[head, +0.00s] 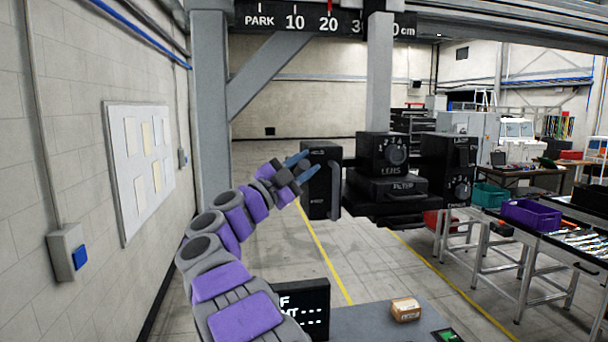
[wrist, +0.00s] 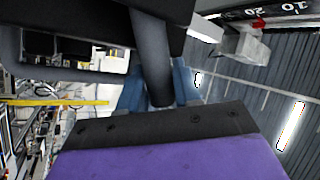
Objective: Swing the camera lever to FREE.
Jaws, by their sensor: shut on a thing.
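The camera assembly (head: 392,185) hangs from a grey post in the head view, with LENS and FILTER blocks. At its left is a black lever box (head: 318,207) with small labels, one near the top and one near the bottom, the lower seeming to read FREE. My gripper (head: 308,165) is at the upper part of this box, its blue fingers reaching in from the left. In the wrist view, a dark grey lever bar (wrist: 151,55) passes between the blue fingers of my gripper (wrist: 157,92), which is shut on it. The lever's exact angle is hard to tell in the head view.
A rail with a scale (head: 325,22) runs above, its red pointer near 20. A grey upright post (head: 210,110) and brace stand left of the camera. A carton (head: 405,309) sits on a low grey surface below. Benches with bins (head: 532,214) stand at right.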

